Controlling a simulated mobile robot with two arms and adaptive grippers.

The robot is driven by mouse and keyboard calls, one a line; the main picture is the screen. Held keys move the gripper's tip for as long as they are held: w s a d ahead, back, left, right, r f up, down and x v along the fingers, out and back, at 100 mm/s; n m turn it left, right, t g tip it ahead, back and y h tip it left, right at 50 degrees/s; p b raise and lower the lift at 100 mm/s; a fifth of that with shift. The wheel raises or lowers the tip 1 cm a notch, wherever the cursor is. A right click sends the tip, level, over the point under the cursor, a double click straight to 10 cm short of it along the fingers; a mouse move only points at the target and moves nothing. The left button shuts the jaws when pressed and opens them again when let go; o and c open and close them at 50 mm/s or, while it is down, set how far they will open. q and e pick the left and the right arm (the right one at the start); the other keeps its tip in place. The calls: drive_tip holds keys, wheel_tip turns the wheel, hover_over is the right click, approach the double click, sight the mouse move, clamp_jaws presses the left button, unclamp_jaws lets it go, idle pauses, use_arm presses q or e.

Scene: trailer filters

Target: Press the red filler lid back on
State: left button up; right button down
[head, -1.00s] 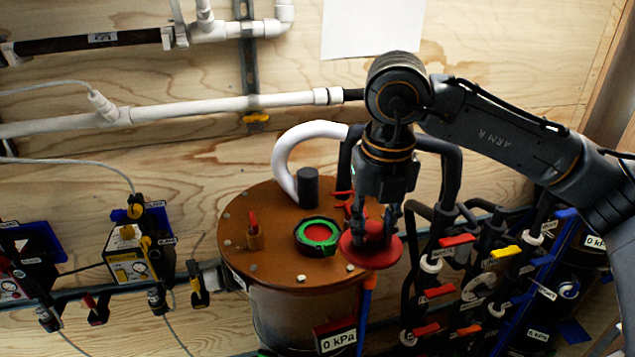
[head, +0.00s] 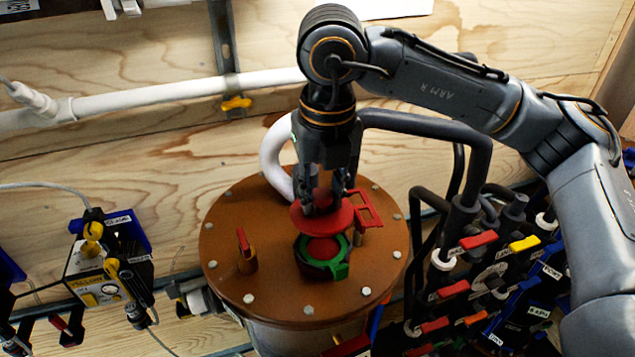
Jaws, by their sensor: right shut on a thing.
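The red filler lid (head: 321,218) is a round red disc with a raised grip. My right gripper (head: 327,203) is shut on that grip and holds the lid roughly level. The filler opening (head: 322,257) is a green-rimmed black ring with red inside, on top of the brown tank (head: 228,212). The lid hangs just above and behind this ring, overlapping its back edge in the picture; the exact gap is hard to tell. My left gripper is not in view.
A red valve handle (head: 243,242) stands on the tank top left of the opening. A red bracket-like handle (head: 369,207) is close right of the lid. Dark pipes and coloured valves (head: 478,240) crowd the right. A yellow-black box (head: 107,280) is at left.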

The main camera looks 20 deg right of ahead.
sight(324, 214)
drive_tip(key=shift+s+f, duration=0.45)
drive_tip(key=shift+s, duration=0.1)
drive_tip(key=shift+s+f+b, duration=0.1)
drive_tip(key=shift+f+b, duration=0.25)
drive_tip(key=shift+f, duration=0.05)
drive_tip(key=f+b, duration=0.2)
drive_tip(key=f, duration=0.1)
drive_tip(key=shift+w+f, duration=0.3)
drive_tip(key=shift+w, duration=0.1)
drive_tip(key=shift+s+f+b, duration=0.1)
drive_tip(key=shift+f+b, duration=0.15)
drive_tip(key=shift+b, duration=0.25)
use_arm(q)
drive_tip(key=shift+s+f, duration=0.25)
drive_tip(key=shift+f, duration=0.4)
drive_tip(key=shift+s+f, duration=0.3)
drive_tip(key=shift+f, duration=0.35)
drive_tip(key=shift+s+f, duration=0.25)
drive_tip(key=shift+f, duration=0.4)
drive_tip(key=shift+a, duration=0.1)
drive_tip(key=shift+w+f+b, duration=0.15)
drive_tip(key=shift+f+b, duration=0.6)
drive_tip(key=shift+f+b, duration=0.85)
use_arm(e)
drive_tip(key=shift+f, duration=0.15)
